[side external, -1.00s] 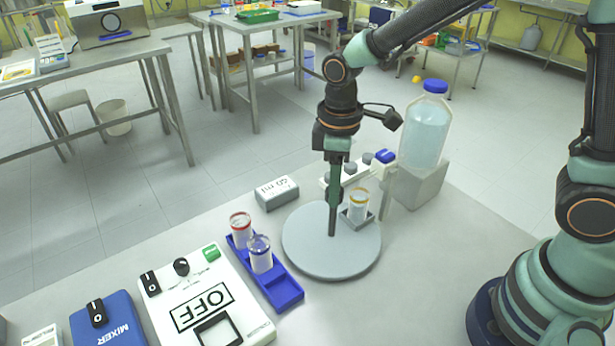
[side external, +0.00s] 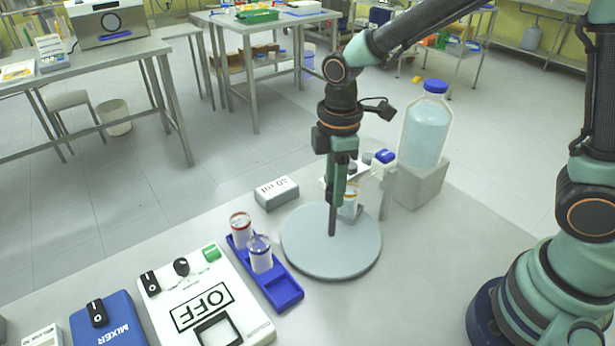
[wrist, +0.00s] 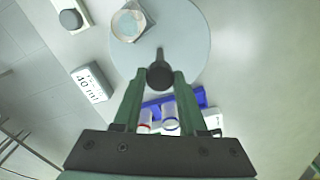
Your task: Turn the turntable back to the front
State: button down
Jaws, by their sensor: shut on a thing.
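The turntable (side external: 325,260) is a round pale grey disc on the bench, with a thin dark post (side external: 332,222) standing up from it. My gripper (side external: 335,200) points down over the disc and is shut on the upper part of the post. In the wrist view my fingers (wrist: 160,76) stand on either side of the post's round dark top. A vial with a yellowish rim (side external: 350,205) sits on the disc behind my gripper, partly hidden by it. The wrist view shows this vial in its square holder (wrist: 131,22) near the disc's edge.
A blue rack (side external: 285,292) with two vials stands left of the disc. A grey "40 ml" block (side external: 277,192) lies behind it. A white device marked OFF (side external: 207,300) is at front left. A large blue-capped bottle (side external: 426,130) stands on a block (side external: 417,187) at back right.

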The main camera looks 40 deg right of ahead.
jog(key=shift+r+n, duration=0.1)
jog(key=shift+n, duration=6.9)
jog(key=shift+c, duration=2.2)
grip_release()
notch_tip(320, 180, up, 12)
